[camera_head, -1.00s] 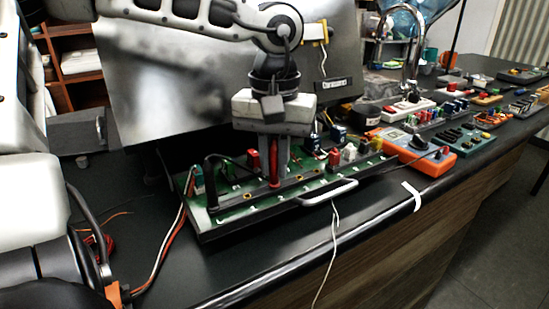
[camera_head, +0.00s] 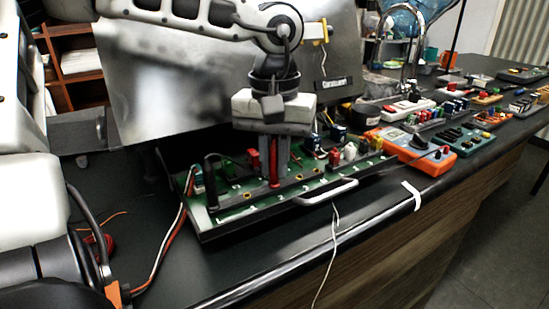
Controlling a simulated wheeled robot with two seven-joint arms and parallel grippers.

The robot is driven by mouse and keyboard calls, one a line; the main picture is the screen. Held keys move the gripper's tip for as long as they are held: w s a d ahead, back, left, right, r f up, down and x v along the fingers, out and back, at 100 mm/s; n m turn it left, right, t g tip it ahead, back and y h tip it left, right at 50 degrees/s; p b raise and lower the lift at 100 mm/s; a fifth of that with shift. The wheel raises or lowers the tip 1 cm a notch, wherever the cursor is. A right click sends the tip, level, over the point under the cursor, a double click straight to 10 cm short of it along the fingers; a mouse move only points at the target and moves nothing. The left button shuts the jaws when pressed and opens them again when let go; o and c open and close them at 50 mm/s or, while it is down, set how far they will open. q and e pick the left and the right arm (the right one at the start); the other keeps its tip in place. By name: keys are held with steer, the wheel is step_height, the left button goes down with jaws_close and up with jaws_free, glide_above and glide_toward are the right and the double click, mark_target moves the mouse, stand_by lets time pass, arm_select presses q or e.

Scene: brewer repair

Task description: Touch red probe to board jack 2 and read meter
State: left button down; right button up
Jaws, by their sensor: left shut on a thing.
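My left gripper (camera_head: 273,150) points straight down over the green circuit board (camera_head: 322,182). It is shut on the red probe (camera_head: 274,172), which stands upright between its fingers. The probe's lower end is at the row of jacks along the board's front; I cannot tell whether it touches a jack or which one. A black probe (camera_head: 212,183) stands upright at the board's left end. The orange multimeter (camera_head: 437,160) lies right of the board; its reading is too small to make out. My right gripper is not in view.
The board sits in a dark tray with a white handle (camera_head: 325,192) in front. A grey metal panel (camera_head: 180,90) stands behind it. Red and white wires (camera_head: 165,245) hang at the left. Other module boards (camera_head: 440,118) crowd the bench at right. The front bench strip is mostly clear.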

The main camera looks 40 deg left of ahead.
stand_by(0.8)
arm_select(q)
steer(key=c, duration=1.3)
jaws_free()
steer(key=shift+c, duration=0.2)
